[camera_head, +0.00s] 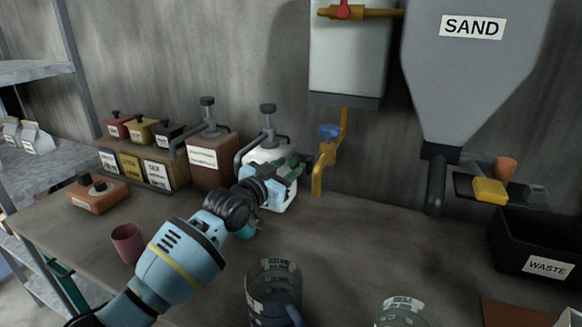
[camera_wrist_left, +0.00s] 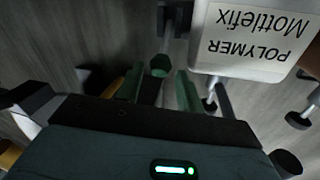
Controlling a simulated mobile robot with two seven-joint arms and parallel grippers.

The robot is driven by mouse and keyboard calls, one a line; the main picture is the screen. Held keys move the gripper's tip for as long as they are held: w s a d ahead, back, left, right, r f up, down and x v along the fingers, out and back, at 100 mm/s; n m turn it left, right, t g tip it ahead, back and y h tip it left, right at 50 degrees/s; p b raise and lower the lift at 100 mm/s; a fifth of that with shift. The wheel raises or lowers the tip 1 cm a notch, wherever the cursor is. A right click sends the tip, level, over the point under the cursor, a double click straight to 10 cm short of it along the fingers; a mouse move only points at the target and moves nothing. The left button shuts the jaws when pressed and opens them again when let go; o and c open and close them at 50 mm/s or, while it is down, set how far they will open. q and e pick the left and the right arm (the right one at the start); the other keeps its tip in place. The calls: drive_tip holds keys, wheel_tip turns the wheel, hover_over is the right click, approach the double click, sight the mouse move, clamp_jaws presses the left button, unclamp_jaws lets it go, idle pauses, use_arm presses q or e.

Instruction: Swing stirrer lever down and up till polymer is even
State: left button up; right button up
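The white polymer container (camera_head: 268,157) stands on the bench near the wall, with a grey pump on top. My left gripper (camera_head: 292,168) is at its front right side and hides part of it. In the left wrist view the container (camera_wrist_left: 255,45) appears upside down, its label reading POLYMER Mottlefix. A stirrer lever with a green six-sided knob (camera_wrist_left: 160,66) lies between the green fingers of my left gripper (camera_wrist_left: 158,90). The fingers are apart, with gaps showing beside the lever. My right gripper is not in view.
A brown pump box (camera_head: 212,160) stands left of the container. A pink cup (camera_head: 127,243) and two clear measuring jugs (camera_head: 273,290) (camera_head: 405,312) are nearer. A yellow spout (camera_head: 325,165), the sand hopper (camera_head: 470,80) and a black waste bin (camera_head: 540,240) are to the right.

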sight(299, 164)
use_arm(q)
drive_tip(key=shift+x, duration=1.25)
clamp_jaws()
